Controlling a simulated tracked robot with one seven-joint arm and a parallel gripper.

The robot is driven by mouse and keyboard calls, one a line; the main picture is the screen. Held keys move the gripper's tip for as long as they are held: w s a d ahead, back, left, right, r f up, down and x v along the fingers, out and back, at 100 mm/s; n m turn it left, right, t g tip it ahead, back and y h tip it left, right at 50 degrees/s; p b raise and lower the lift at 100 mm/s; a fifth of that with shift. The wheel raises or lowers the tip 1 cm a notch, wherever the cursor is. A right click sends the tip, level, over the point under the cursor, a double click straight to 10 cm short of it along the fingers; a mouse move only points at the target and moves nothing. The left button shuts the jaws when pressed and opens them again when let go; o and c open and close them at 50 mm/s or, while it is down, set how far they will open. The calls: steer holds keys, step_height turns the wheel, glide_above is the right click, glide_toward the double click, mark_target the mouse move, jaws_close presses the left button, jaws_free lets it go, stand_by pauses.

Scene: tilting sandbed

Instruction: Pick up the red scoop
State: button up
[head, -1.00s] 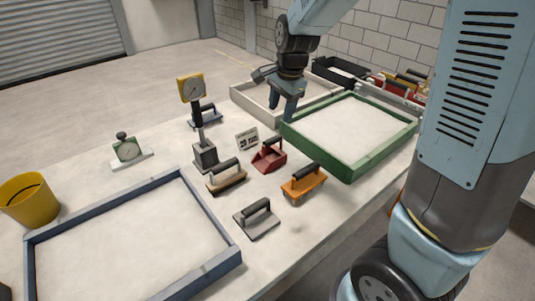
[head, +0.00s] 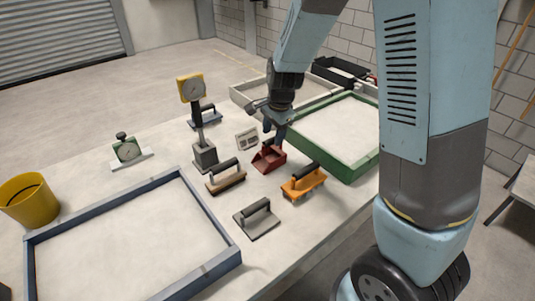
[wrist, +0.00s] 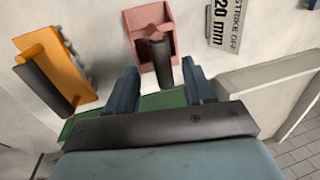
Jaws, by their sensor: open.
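The red scoop (head: 268,159) lies on the table between the orange float and the white sign. In the wrist view the red scoop (wrist: 152,27) shows its open pan at the top, with its black handle (wrist: 160,62) pointing toward my gripper. My gripper (head: 275,130) is open and empty, above the handle end of the scoop. In the wrist view my gripper's fingers (wrist: 160,82) are spread, with the handle's end roughly between and just beyond their tips. No contact is visible. In the head view my gripper partly hides the handle.
An orange float (head: 303,181) lies close to the scoop on its right. A sign (head: 247,139), a wooden float (head: 226,177) and a gauge stand (head: 204,155) are to its left. The green-framed sandbed (head: 349,170) rises behind on the right. A grey trowel (head: 257,219) lies nearer.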

mark_target(272, 139)
steer(key=shift+w+a+f, duration=0.1)
steer(key=shift+w+f, duration=0.1)
steer(key=shift+f, duration=0.55)
steer(key=shift+w+f, duration=0.15)
steer(key=shift+f, duration=0.65)
steer(key=shift+w+a+f, duration=0.1)
steer(key=shift+w+f, duration=0.1)
steer(key=shift+f, duration=0.55)
jaws_close()
